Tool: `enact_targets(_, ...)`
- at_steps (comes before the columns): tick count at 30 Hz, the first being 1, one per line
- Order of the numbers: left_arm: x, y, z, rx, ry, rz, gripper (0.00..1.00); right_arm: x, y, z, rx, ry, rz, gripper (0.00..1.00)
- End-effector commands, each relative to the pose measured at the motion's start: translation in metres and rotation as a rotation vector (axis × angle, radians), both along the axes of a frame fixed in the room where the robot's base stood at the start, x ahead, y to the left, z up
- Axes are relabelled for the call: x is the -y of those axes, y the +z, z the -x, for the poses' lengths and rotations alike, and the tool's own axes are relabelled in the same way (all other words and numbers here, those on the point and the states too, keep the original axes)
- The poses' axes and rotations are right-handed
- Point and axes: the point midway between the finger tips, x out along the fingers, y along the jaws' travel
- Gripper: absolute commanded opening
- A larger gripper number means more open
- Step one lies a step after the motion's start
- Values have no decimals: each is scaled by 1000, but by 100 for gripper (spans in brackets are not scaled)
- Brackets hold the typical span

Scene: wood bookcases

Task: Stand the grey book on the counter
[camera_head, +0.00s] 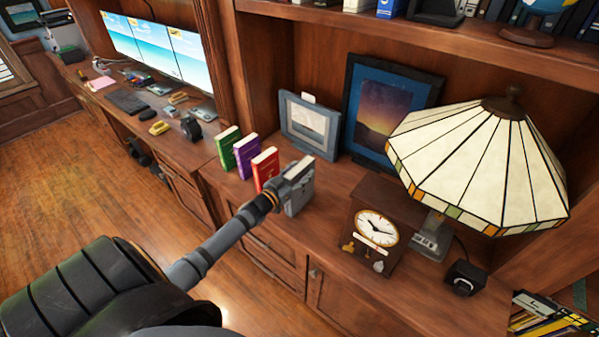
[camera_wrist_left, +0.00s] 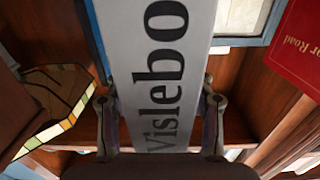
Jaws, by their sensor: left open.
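The grey book (camera_head: 303,194) stands upright on the wood counter (camera_head: 335,205), at the right end of a short row of books. In the left wrist view its pale spine (camera_wrist_left: 168,45), with large dark lettering, fills the middle. My left gripper (camera_head: 284,187) is at the book in the head view and partly covers it. In the left wrist view my left gripper (camera_wrist_left: 160,105) is open, with one finger on each side of the spine. I cannot tell whether the fingers touch the covers. My right gripper is not in view.
Red (camera_head: 265,167), purple (camera_head: 246,156) and green (camera_head: 228,148) books stand to the left. A clock (camera_head: 376,228) and a stained-glass lamp (camera_head: 480,165) stand to the right. Framed pictures (camera_head: 310,125) (camera_head: 385,108) lean behind. Bare counter lies between book and clock.

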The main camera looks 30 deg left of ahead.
Motion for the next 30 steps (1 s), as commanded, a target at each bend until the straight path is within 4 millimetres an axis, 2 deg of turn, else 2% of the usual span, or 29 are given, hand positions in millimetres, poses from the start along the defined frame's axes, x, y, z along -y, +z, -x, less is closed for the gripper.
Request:
enact_targets(4,0,5,0,0,0,0,54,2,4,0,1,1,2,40)
enact_targets(8,-1,2,15,-3,-2,0,54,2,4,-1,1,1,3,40)
enact_targets(11,-2,2,32,-5,-2,1,54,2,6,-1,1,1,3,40)
enact_targets(13,-4,6,52,-8,-3,0,54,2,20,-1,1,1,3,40)
enact_targets(18,-7,6,92,-5,-1,-1,54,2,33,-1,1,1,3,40)
enact_targets(21,-8,4,107,-4,-2,-1,54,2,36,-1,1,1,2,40)
enact_targets(25,-9,3,118,-1,-1,-1,54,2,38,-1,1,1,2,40)
enact_targets(30,-9,3,120,0,0,0,54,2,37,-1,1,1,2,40)
